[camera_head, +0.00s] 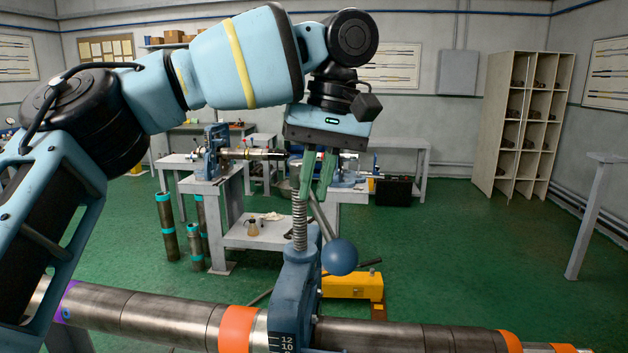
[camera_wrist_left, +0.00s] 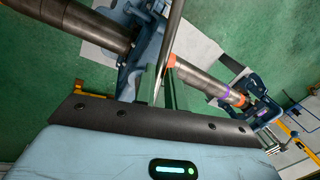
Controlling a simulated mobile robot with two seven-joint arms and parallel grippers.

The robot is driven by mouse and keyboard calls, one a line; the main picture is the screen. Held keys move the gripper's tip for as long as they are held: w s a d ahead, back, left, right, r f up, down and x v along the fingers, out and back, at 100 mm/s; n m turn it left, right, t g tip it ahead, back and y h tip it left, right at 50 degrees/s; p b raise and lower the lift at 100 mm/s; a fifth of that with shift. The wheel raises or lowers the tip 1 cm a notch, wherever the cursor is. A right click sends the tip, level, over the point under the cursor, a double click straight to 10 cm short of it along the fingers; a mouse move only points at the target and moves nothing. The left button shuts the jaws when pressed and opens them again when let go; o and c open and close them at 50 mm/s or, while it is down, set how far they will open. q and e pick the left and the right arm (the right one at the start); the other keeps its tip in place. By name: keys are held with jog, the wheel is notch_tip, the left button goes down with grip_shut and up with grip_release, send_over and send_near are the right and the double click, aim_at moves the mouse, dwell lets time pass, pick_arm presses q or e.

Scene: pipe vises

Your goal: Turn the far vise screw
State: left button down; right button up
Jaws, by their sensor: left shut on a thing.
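A blue-grey vise (camera_head: 292,290) stands at the bottom middle of the head view, with a steel pipe (camera_head: 175,318) through it. Its threaded screw (camera_head: 300,222) rises upright from the top. A slanted handle bar (camera_head: 321,217) ends in a blue ball (camera_head: 340,257). My left gripper (camera_head: 314,193) reaches down from above, its green fingers shut on the handle bar near the screw top. In the left wrist view the bar (camera_wrist_left: 175,35) runs between the fingers (camera_wrist_left: 162,78), beside the vise (camera_wrist_left: 145,45). The fingers hide part of the bar. My right gripper is not in view.
Another blue vise (camera_head: 213,152) holds a pipe on a table at the back left. Several upright pipes (camera_head: 168,225) stand on the floor beside it.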

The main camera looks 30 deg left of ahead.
pick_arm(q)
jog(key=c, duration=1.8)
grip_release()
jog(key=shift+w+f, duration=0.1)
jog(key=shift+f, duration=0.25)
jog(key=o, duration=0.3)
jog(key=shift+w+a, duration=0.1)
jog(key=shift+w, duration=0.1)
jog(key=shift+o, duration=0.2)
jog(key=shift+s+r, duration=0.1)
jog(key=shift+r, duration=0.05)
jog(key=shift+r, duration=0.1)
